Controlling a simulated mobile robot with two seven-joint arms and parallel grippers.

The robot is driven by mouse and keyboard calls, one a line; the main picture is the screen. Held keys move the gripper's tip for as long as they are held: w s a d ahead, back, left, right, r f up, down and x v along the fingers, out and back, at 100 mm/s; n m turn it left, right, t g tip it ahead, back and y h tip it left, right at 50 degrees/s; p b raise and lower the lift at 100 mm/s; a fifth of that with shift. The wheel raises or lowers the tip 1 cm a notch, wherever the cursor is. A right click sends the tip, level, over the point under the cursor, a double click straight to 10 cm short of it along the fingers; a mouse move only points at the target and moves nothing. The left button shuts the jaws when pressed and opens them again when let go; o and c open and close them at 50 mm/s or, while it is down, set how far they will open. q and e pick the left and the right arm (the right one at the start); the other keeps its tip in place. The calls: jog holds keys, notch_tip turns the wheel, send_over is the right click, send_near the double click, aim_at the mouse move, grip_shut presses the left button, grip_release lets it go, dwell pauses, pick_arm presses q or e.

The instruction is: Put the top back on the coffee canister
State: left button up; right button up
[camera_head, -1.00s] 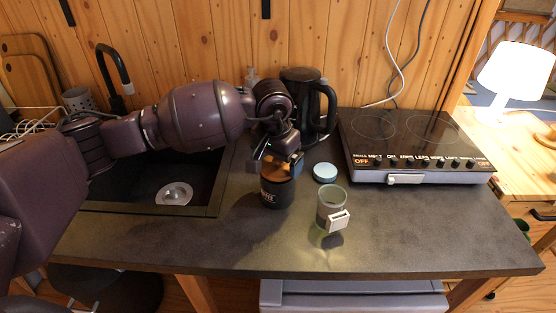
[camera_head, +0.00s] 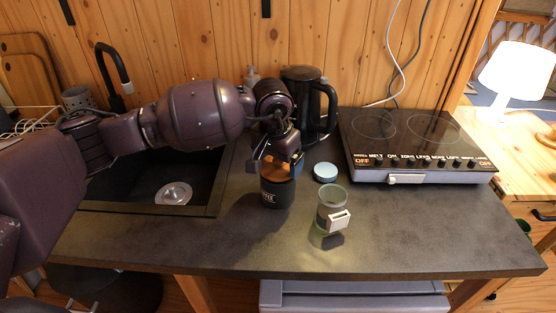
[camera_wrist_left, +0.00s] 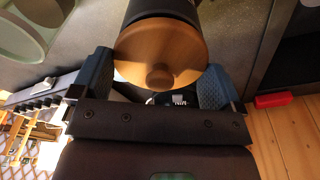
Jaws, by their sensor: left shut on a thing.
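The black coffee canister (camera_head: 277,194) stands upright on the counter right of the sink. Its round wooden top (camera_head: 274,170) is at the canister's mouth, lined up with it. In the left wrist view the top (camera_wrist_left: 178,48) has its round knob towards the camera, with the black canister body (camera_wrist_left: 160,10) beyond it. My left gripper (camera_head: 279,158) is above the canister and shut on the top, with a blue finger pad on each side. I cannot tell whether the top is fully seated. My right gripper is not in view.
A black kettle (camera_head: 305,100) is behind, the cooktop (camera_head: 415,145) at right, the sink (camera_head: 150,180) at left. The front counter is clear.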

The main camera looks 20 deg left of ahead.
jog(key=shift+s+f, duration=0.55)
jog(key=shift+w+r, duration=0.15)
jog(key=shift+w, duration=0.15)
pick_arm(q)
jog(key=o, duration=0.6)
jog(key=shift+c, duration=0.2)
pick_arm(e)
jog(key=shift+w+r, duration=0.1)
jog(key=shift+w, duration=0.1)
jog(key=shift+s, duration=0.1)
